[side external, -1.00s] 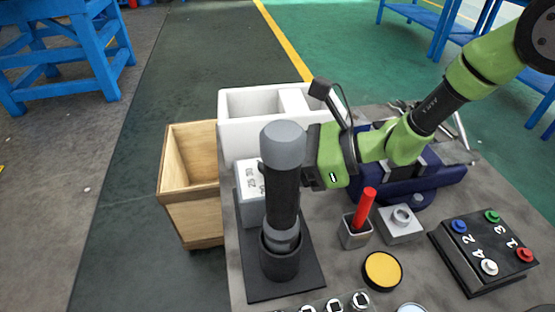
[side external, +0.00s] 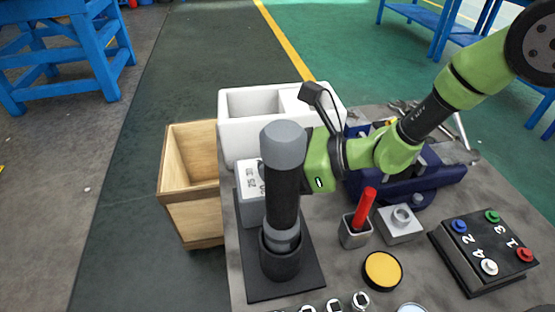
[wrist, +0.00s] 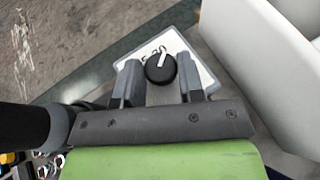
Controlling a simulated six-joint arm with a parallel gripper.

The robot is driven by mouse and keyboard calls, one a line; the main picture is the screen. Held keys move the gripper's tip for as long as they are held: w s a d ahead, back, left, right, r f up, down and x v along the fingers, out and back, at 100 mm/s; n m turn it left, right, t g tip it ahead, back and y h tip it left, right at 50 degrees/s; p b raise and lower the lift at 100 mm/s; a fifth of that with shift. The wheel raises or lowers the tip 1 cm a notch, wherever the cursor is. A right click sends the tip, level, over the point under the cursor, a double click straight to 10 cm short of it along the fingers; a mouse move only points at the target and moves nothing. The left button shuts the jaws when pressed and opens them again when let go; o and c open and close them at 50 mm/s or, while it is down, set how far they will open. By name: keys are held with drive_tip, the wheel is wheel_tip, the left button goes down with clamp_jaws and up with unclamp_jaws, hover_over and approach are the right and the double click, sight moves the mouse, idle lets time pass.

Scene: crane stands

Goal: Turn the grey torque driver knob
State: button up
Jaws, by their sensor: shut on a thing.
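A grey box (side external: 249,207) with a pale marked top stands at the left of the table in the side view, partly behind the tall driver. In the wrist view its top (wrist: 187,47) bears a round black knob (wrist: 160,68) with a white pointer line. My gripper (wrist: 160,75) has one finger on each side of the knob and is shut on it. In the side view the fingers are hidden behind the tall black driver with a grey cap (side external: 283,148), which stands upright in a dark holder.
A white divided bin (side external: 240,135) stands close behind the box; a wooden crate (side external: 195,208) is to the left. A red-handled tool in a cup (side external: 356,232), a grey block (side external: 400,225), a yellow disc (side external: 382,270) and a numbered button box (side external: 485,252) lie to the right.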

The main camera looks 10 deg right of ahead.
drive_tip(key=shift+s+a+m+t+h, duration=0.1)
drive_tip(key=shift+s+m+t+h, duration=0.05)
drive_tip(key=shift+m+t+h, duration=0.65)
drive_tip(key=shift+s+a+m+t+h, duration=0.1)
drive_tip(key=shift+m+t+h, duration=0.4)
drive_tip(key=shift+m+t, duration=0.6)
drive_tip(key=o, duration=0.9)
drive_tip(key=shift+c, duration=0.2)
drive_tip(key=shift+s+d+r, duration=0.2)
drive_tip(key=shift+s+d, duration=0.1)
drive_tip(key=shift+d, duration=0.05)
drive_tip(key=shift+v, duration=1.15)
wheel_tip(320, 180, up, 7)
drive_tip(key=shift+w+a, duration=0.1)
